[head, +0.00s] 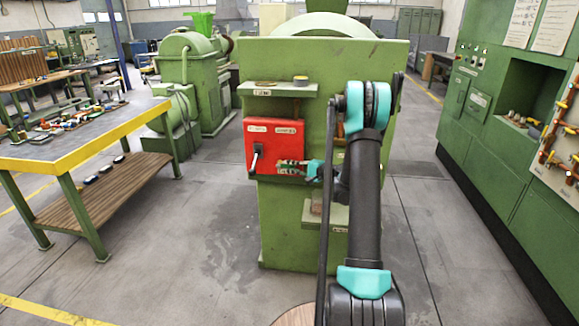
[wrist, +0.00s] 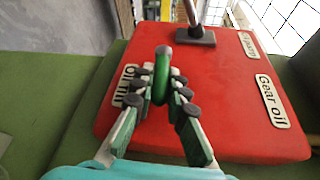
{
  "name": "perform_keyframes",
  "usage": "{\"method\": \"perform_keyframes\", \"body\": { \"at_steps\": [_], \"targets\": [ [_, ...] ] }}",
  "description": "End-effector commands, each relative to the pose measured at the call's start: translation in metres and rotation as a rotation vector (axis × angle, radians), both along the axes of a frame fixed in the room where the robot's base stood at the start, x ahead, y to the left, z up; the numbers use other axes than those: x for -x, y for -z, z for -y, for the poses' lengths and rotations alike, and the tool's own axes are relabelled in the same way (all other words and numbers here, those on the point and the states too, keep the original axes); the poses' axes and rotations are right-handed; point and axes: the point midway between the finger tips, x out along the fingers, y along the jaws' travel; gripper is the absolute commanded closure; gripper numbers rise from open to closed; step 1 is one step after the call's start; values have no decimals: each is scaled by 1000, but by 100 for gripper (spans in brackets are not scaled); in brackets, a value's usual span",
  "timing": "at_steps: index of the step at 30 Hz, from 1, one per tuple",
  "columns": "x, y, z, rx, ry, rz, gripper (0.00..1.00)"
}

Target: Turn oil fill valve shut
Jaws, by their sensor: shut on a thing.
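The oil fill valve shows in the wrist view as a green handle with a grey end (wrist: 161,84) on a red box (wrist: 235,115). A partly covered "Oil fill" label (wrist: 127,76) lies just left of it. My gripper (wrist: 161,92) has one finger on each side of the handle and is shut on it. In the head view my gripper (head: 291,167) is at the lower right of the red box (head: 262,137) and hides the valve there.
A second lever (wrist: 195,25) with a grey base stands on the red box, apart from my gripper. A "Gear oil" label (wrist: 272,101) is on the box. A green shelf (head: 278,90) juts out above. A workbench (head: 85,130) stands left, a control cabinet (head: 475,120) right.

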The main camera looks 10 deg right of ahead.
Motion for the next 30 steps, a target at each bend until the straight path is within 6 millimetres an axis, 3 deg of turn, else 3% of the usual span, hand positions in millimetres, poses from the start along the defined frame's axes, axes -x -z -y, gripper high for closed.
{"method": "perform_keyframes", "body": {
  "at_steps": [20, 21, 25, 30],
  "targets": [
    [1, 4, -1, -54, -3, 16, 100],
    [1, 4, -1, -54, -3, 16, 82],
    [1, 3, -1, -55, -3, 17, 65],
    [0, 3, -1, -55, -2, 17, 65]
  ]
}}
